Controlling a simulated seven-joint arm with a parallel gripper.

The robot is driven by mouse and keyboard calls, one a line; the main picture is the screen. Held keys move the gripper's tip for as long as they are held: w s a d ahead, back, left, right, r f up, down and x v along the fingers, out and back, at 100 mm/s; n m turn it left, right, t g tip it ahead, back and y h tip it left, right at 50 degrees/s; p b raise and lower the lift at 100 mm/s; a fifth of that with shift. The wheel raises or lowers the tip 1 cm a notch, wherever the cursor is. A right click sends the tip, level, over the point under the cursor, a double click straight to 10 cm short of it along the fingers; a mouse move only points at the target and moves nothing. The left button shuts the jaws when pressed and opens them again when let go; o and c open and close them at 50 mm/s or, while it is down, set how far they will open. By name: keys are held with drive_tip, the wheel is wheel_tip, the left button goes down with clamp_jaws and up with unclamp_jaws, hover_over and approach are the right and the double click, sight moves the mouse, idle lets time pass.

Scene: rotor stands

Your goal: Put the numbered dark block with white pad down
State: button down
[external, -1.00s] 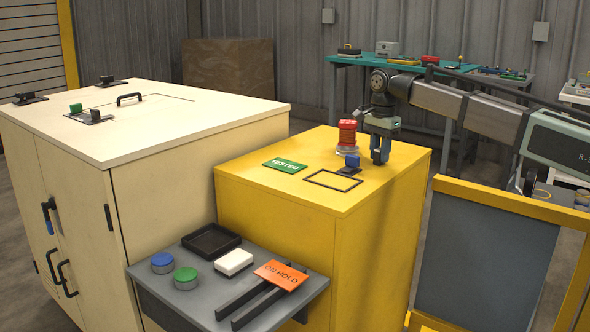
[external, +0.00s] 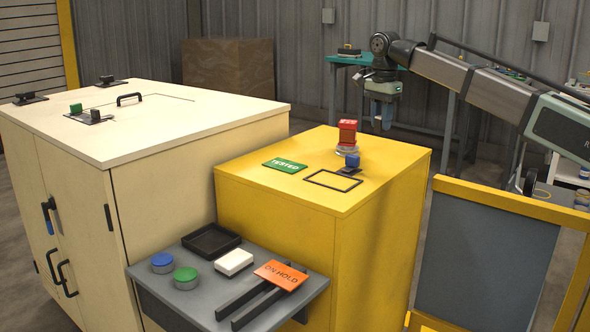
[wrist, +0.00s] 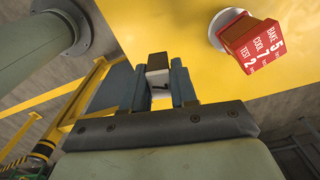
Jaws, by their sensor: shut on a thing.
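My gripper (external: 383,122) is raised above the back edge of the yellow cabinet (external: 330,260), with its fingers pointing down. In the wrist view it (wrist: 160,92) is shut on a small dark block with a white pad (wrist: 158,64). The pad shows between the two fingers; most of the block is hidden, and I cannot read a number on it. In the external view the block cannot be made out.
A red block marked TEST, COOL and BAKE (external: 347,131) sits on a round stand. A blue-knobbed piece (external: 352,161), green TESTED plate (external: 285,166) and empty black outline (external: 333,181) share the cabinet top. A grey shelf (external: 190,301) holds an orange ON HOLD plate (external: 281,274).

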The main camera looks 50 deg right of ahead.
drive_tip(key=shift+w+a+n, duration=0.5)
drive_tip(key=shift+w+a, duration=0.45)
drive_tip(key=shift+a, duration=4.45)
drive_tip(key=shift+w+a+n, duration=0.5)
drive_tip(key=shift+w+a, duration=0.45)
drive_tip(key=shift+a, duration=4.45)
drive_tip(key=shift+f, duration=4.5)
drive_tip(key=shift+f, duration=0.15)
drive_tip(key=c, duration=0.9)
unclamp_jaws()
wheel_tip(320, 180, up, 12)
drive_tip(key=shift+r, duration=0.2)
